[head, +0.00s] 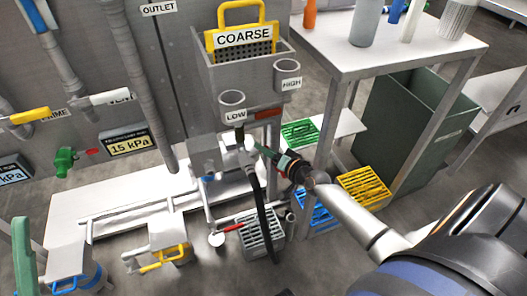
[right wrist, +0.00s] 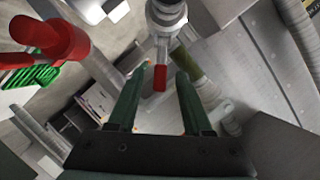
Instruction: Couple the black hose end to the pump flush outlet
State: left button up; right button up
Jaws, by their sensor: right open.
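A black hose (head: 262,205) hangs below the grey bin marked COARSE and runs down to the slatted grey crate on the floor. Its upper end meets a pale fitting (head: 248,158) below the LOW cup. My right gripper (head: 262,150) is just right of that fitting, fingers pointing left; contact cannot be told. In the right wrist view, its two dark green fingers (right wrist: 158,100) are apart with nothing held between them. A grey fitting (right wrist: 167,14) with a red-tipped lever (right wrist: 160,78) lies beyond the fingertips. I cannot make out which part is the flush outlet.
The COARSE bin (head: 241,75) carries LOW (head: 233,105) and HIGH (head: 288,75) cups. A red valve handle (right wrist: 55,42) is close at left in the wrist view. A white table (head: 400,50) stands right; green (head: 300,133), yellow (head: 364,187) and blue (head: 316,215) crates lie below.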

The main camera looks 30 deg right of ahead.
jog(key=shift+x, duration=0.9)
grip_shut()
